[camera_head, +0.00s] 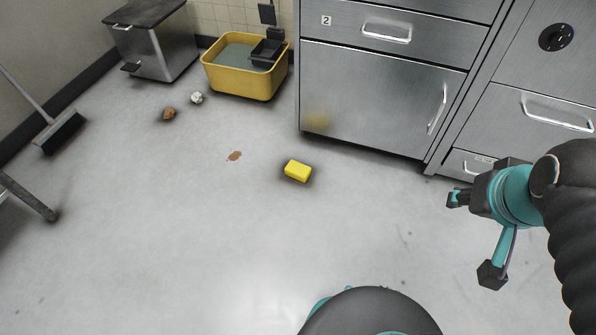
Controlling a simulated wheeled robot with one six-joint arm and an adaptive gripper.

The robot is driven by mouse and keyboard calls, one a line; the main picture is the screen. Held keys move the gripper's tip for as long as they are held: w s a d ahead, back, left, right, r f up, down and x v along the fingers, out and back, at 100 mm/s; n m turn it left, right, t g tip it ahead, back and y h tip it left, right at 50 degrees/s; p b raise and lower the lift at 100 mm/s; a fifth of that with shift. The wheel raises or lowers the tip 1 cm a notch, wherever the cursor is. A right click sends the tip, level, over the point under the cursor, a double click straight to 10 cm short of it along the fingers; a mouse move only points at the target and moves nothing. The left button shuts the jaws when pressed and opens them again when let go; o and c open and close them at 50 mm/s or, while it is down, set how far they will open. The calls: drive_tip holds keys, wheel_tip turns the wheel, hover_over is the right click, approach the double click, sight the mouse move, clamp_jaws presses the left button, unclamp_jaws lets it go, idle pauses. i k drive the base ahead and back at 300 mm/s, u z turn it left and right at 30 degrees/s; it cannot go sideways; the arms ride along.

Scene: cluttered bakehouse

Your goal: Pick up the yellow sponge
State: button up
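The yellow sponge (298,171) is a small bright block. It lies flat on the grey floor near the middle of the view, in front of the steel cabinet. My gripper (474,236) is at the right, well apart from the sponge and nearer to the camera. Its two dark fingertips are spread wide, with nothing seen between them. The sponge is in plain view; nothing covers it.
A steel cabinet (380,97) stands behind the sponge. A yellow mop bucket (246,84) and a pedal bin (153,45) are at the back left. A brown stain (234,156), a brown lump (169,114), a crumpled white ball (197,98) and a broom (60,132) are left.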

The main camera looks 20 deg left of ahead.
sight(299, 171)
drive_tip(key=u, duration=0.55)
drive_tip(key=k, duration=1.25)
drive_tip(key=z, duration=0.25)
drive_tip(key=i, duration=0.8)
drive_tip(key=z, duration=0.3)
